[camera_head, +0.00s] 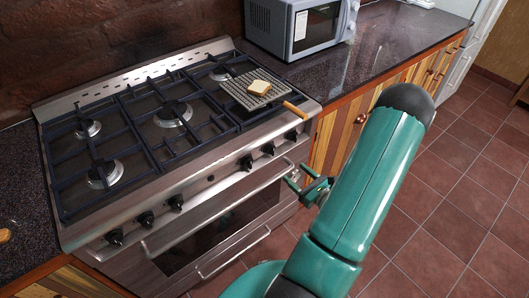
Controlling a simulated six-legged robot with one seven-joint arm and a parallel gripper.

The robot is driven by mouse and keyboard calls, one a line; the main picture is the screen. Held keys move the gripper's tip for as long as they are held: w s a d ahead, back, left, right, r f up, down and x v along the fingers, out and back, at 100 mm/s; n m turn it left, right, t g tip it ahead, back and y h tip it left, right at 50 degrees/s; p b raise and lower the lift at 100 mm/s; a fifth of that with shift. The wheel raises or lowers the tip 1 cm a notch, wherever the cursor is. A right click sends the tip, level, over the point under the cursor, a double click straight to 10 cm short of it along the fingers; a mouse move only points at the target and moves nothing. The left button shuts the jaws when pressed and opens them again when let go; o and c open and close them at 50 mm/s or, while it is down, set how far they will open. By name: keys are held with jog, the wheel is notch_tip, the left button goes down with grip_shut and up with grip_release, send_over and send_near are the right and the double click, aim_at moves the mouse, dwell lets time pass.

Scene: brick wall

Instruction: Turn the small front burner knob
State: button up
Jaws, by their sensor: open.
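The steel stove (205,180) has a row of black knobs along its sloped front panel. Three knobs sit on the left: a leftmost knob (114,237), a second knob (145,219) and a third knob (175,202). Three more sit on the right: an inner knob (247,162), a middle knob (267,149) and an outer knob (290,135). I cannot tell which one serves the small front burner. My gripper (290,180) is open and empty, in front of the stove's right end, below the right knobs in the picture and apart from them. My arm hides part of it.
A ridged grill plate (240,98) with a wooden handle (295,109) and a slice of bread (259,88) lies on the right burners. The oven handle (232,257) juts out below the knobs. A microwave (300,28) stands behind. Tiled floor (450,230) is clear at right.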

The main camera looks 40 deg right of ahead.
aim_at(271, 149)
jog(key=w+d, duration=0.2)
jog(key=w, duration=1.1)
jog(key=shift+f+m+h, duration=0.4)
jog(key=c, duration=1)
